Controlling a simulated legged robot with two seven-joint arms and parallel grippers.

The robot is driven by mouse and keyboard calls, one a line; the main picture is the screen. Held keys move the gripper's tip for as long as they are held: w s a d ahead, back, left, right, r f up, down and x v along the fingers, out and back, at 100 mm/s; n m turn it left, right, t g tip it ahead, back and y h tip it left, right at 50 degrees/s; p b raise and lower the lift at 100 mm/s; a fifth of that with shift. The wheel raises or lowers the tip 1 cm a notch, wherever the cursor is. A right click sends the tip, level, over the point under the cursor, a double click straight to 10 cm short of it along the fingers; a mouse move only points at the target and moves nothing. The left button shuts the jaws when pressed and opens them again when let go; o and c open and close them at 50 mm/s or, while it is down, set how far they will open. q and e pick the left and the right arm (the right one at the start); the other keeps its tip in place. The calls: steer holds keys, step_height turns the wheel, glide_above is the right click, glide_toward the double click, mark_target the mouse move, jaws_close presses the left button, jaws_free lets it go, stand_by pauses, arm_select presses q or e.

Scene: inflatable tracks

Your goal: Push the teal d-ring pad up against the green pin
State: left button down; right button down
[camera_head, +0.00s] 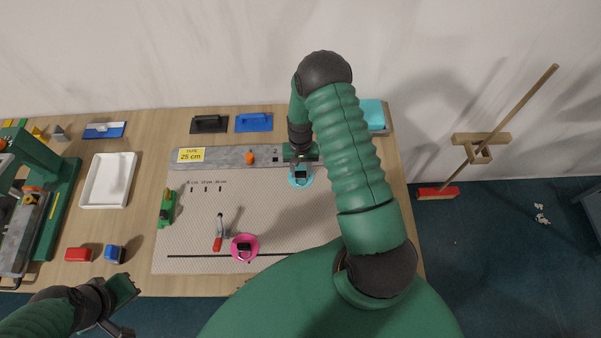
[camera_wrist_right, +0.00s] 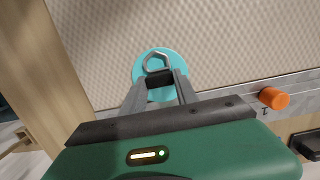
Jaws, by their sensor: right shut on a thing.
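The teal d-ring pad (camera_head: 307,183) is a round disc with a dark mount and a metal ring, lying on the light textured mat just below the grey metal rail. It also shows in the right wrist view (camera_wrist_right: 143,66). My right gripper (camera_head: 300,174) is over the pad, its fingers (camera_wrist_right: 161,86) shut on the dark mount. I cannot make out a green pin in either view; my right arm and gripper hide part of the rail. My left gripper (camera_head: 125,305) is at the bottom left, away from the pad, and its jaw opening is unclear.
An orange knob (camera_head: 250,157) stands on the rail (camera_head: 222,157) beside a yellow 25 cm label (camera_head: 191,155). A pink d-ring pad (camera_head: 252,240), a red-handled tool (camera_head: 218,242) and a green tool (camera_head: 166,209) lie on the mat (camera_head: 200,225). The mat's middle is clear.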

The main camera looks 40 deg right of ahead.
steer(key=shift+w+d+b, duration=0.3)
steer(key=shift+w+d, duration=0.05)
steer(key=shift+w, duration=0.05)
steer(key=c, duration=0.9)
jaws_free()
steer(key=shift+o, duration=0.2)
steer(key=shift+r, duration=0.1)
step_height(320, 180, up, 5)
steer(key=p, duration=0.3)
steer(key=shift+p, duration=0.4)
